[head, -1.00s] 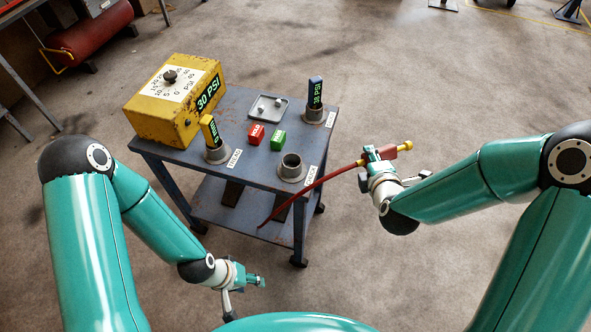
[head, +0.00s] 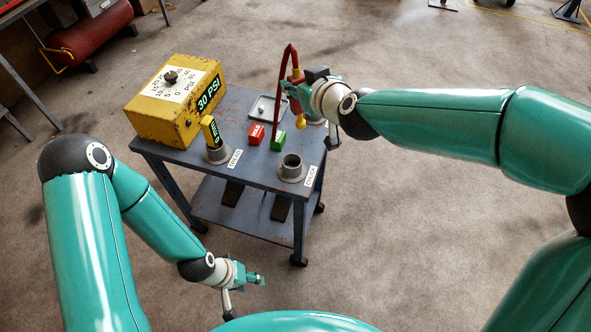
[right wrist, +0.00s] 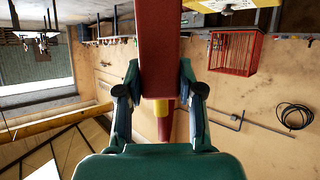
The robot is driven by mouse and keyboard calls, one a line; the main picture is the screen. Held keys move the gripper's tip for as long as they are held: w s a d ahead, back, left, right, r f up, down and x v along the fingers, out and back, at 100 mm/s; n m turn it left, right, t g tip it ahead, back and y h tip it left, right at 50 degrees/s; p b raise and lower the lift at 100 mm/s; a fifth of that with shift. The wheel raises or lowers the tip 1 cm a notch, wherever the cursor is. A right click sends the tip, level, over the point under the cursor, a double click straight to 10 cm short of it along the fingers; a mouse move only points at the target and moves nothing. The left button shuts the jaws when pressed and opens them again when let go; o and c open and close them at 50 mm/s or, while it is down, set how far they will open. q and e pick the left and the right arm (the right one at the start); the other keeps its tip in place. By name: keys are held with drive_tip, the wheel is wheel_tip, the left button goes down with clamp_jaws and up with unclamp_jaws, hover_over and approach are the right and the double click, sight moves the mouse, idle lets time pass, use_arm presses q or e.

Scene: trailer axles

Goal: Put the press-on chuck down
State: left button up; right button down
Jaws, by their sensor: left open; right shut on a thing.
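The press-on chuck (head: 295,76) is red with a yellow tip that hangs downward, and its red hose arches up and then falls toward the cart top. My right gripper (head: 294,92) is shut on the chuck, above the cart's back right part. In the right wrist view, the chuck's red body (right wrist: 160,45) sits between the fingers of my right gripper (right wrist: 160,92). A grey round holder (head: 292,170) with a label beside it stands empty at the cart's front right corner. My left gripper (head: 256,279) is open and empty, low in front of the cart.
The blue cart (head: 190,155) carries a yellow 30 PSI box (head: 165,115), a yellow gauge in a holder (head: 217,155), a red block (head: 256,134), a green block (head: 278,140) and a grey tray (head: 263,107). My right gripper hides the back right holder and its gauge.

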sight(294, 106)
drive_tip(key=shift+s+a+r, duration=0.1)
drive_tip(key=shift+a+r, duration=0.45)
drive_tip(key=shift+r, duration=0.05)
drive_tip(key=shift+a+f+m+b, duration=0.15)
drive_tip(key=shift+f+m+b, duration=0.1)
drive_tip(key=shift+m+b, duration=0.1)
wheel_tip(294, 106, down, 6)
drive_tip(key=b, duration=0.2)
drive_tip(key=shift+b, duration=0.35)
wheel_tip(294, 106, down, 13)
drive_tip(key=c, duration=0.7)
unclamp_jaws()
drive_tip(key=shift+s, duration=0.1)
